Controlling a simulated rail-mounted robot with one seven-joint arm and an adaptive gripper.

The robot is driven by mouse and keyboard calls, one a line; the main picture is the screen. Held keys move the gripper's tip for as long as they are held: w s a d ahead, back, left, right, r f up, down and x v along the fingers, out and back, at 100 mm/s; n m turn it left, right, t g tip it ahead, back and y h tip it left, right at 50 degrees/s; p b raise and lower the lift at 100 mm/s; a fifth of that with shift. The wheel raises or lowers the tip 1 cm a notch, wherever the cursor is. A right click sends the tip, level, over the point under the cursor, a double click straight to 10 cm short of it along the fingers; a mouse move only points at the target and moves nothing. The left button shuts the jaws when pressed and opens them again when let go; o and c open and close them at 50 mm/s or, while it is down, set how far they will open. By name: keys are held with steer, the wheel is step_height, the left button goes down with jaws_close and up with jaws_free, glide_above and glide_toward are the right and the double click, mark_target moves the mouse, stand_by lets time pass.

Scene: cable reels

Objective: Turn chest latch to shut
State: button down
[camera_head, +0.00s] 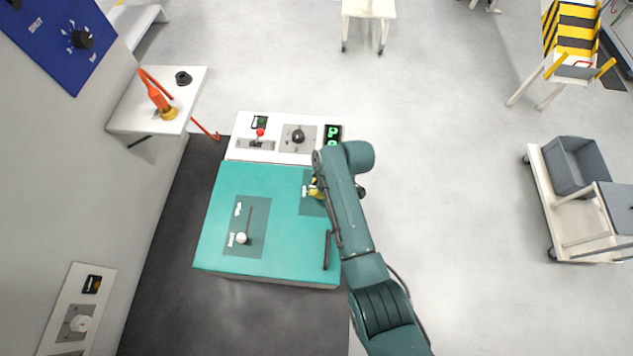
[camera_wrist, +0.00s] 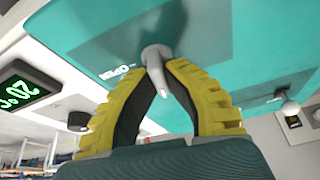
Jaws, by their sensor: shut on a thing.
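The chest (camera_head: 215,255) is a teal box with a flat teal top, in the middle of the head view. The grey latch (camera_wrist: 155,56) stands out from a darker teal plate with a white "OPEN" label (camera_wrist: 117,73) beside its base. My gripper (camera_wrist: 162,74) has yellow fingers with black inner pads, closed around the grey latch, whose pale tip shows between them. In the head view, my gripper (camera_head: 317,188) is at the chest's upper right, over the dark plate. My arm hides the latch and part of the plate there.
A white-knobbed lever (camera_head: 242,238) on a labelled plate sits on the chest top's left; a dark handle (camera_head: 327,250) is at the right. Behind stands a white panel (camera_head: 275,151) with a red-tipped lever, black knob and green display.

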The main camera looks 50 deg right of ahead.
steer(key=shift+f+n+b, duration=0.2)
steer(key=shift+n+b, duration=0.35)
steer(key=shift+n, duration=0.25)
steer(key=shift+r+g+y, duration=0.1)
steer(key=shift+g+y, duration=0.2)
steer(key=c, duration=1.1)
jaws_free()
steer(key=shift+r, duration=0.1)
steer(key=v, duration=1.2)
steer(key=shift+s, duration=0.1)
